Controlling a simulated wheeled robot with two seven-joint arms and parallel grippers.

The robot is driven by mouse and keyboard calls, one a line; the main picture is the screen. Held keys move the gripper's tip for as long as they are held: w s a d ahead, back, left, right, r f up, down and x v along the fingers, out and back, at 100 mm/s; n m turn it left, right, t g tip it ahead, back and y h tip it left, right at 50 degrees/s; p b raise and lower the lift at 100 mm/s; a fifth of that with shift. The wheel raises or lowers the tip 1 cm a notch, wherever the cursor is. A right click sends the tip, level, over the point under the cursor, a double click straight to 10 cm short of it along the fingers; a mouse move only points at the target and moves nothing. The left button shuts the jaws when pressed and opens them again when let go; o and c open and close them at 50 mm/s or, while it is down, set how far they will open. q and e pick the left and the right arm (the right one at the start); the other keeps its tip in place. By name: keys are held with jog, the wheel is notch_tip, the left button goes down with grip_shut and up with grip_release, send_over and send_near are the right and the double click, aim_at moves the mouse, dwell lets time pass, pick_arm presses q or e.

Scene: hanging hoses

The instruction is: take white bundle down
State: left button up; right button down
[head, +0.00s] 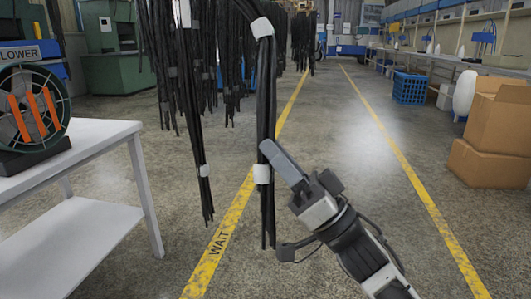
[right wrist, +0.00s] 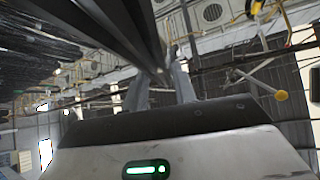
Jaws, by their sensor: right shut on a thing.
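A bundle of black hoses with white bands (head: 266,95) hangs in the middle of the head view. One white band is at its top bend and one is lower down, beside my gripper. My right gripper (head: 272,153) reaches it from the lower right and is shut on it just above the lower band. In the right wrist view the black hoses (right wrist: 128,35) run down between the two fingers of the right gripper (right wrist: 160,85). The far finger is partly hidden behind the hoses in the head view. My left gripper is not in view.
Another black bundle with white bands (head: 190,110) hangs close on the left, and more dark hoses (head: 228,60) hang behind. A white table (head: 100,135) with a blower (head: 32,110) stands at left. Cardboard boxes (head: 490,155) stand at right. The floor between is clear.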

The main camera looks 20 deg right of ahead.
jog(key=shift+s+d, duration=0.55)
jog(key=shift+d, duration=0.25)
jog(key=shift+s+d, duration=0.55)
jog(key=shift+d, duration=0.25)
jog(key=shift+s+d, duration=0.55)
jog(key=shift+d, duration=0.25)
